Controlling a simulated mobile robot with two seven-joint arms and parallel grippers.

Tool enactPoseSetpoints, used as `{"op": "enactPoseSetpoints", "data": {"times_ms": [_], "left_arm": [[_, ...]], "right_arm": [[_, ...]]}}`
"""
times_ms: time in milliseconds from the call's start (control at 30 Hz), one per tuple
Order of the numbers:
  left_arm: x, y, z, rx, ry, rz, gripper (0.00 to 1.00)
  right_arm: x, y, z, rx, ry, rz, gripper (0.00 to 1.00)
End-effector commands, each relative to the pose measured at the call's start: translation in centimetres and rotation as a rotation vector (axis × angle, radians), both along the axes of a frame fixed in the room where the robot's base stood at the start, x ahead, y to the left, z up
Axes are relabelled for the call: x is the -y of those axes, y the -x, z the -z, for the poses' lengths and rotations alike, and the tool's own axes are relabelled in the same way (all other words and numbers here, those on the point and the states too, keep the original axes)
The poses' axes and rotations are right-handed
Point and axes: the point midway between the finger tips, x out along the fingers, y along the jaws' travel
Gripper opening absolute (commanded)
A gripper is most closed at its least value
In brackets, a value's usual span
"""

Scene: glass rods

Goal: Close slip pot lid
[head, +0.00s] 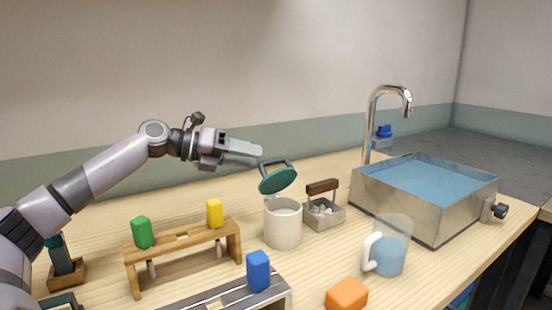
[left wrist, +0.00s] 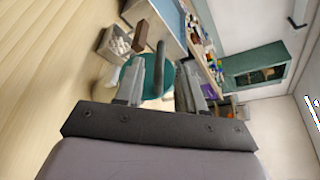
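The slip pot (head: 283,226) is a white cylinder standing on the wooden counter. Its teal lid (head: 278,181) is raised and tilted above the pot's rim, with a dark loop handle on top. My left gripper (head: 258,151) is up and to the left of the lid, its fingertips close to the handle. In the left wrist view, the two fingers (left wrist: 158,92) are spread apart. The lid (left wrist: 152,80) and its handle show between and beyond them; I cannot tell whether they touch. My right gripper is not in view.
A grey box (head: 324,215) of pale pieces with a brown-handled brush stands right of the pot. A water-filled metal sink (head: 410,215) is farther right.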

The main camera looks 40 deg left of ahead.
Motion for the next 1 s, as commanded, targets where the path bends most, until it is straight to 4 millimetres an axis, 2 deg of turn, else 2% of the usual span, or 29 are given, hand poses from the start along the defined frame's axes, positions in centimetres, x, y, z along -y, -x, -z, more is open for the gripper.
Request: {"op": "enactPoseSetpoints", "data": {"times_ms": [367,1000], "left_arm": [[0.4,-0.8,-0.1,0.002,0.002,0.0,0.39],[2.6,-4.1,0.9,0.003,0.003,0.001,0.39]], "right_arm": [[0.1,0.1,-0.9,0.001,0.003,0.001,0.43],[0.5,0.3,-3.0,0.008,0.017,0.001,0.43]]}}
